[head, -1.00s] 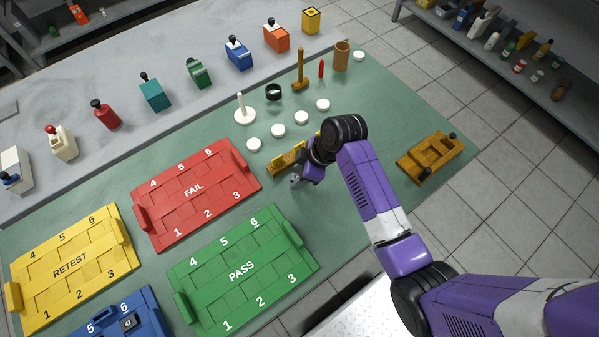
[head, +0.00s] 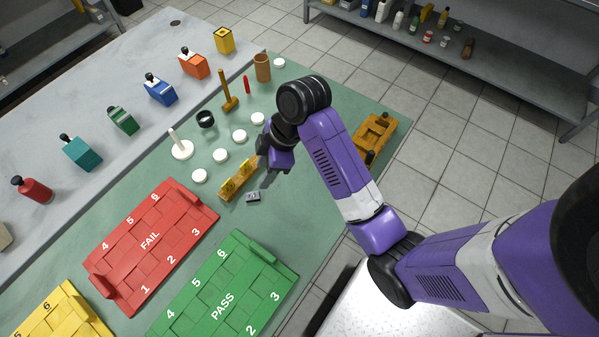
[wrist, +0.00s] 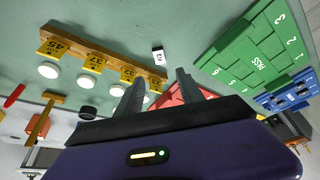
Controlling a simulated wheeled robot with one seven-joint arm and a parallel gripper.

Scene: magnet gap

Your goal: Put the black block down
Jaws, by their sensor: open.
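A small black block (head: 253,197) with a pale label on its face lies on the green mat, just in front of the wooden rack. In the wrist view the block (wrist: 158,55) sits on the mat beyond my fingertips, with bare mat around it. My gripper (head: 266,178) is open and empty, above the mat and a little up and right of the block in the head view. In the wrist view both fingers of my gripper (wrist: 155,83) are spread apart, and neither touches the block.
The wooden rack (wrist: 85,45) with yellow number tags stands close to the block. White discs (head: 220,156) lie behind it. The red FAIL tray (head: 150,240) and green PASS tray (head: 225,290) are to the left and front. Bare mat lies between.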

